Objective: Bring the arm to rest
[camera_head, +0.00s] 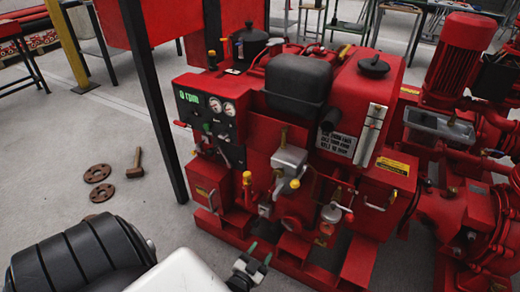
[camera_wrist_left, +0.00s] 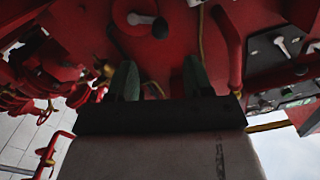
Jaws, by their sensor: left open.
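My left gripper (camera_head: 257,255) is at the bottom middle of the head view, low in front of the red pumpset (camera_head: 262,136). Its two green fingertips are apart, with nothing between them. In the left wrist view the open gripper (camera_wrist_left: 159,78) points at a red surface of the machine (camera_wrist_left: 110,40). A lever with a dark knob (camera_wrist_left: 160,27) shows just beyond the fingers there; I cannot tell the gap. My right gripper is not in view.
A control panel (camera_head: 212,125) with gauges is on the pumpset's left face. Yellow-capped valves stick out in front. A black post (camera_head: 150,95) stands to its left.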

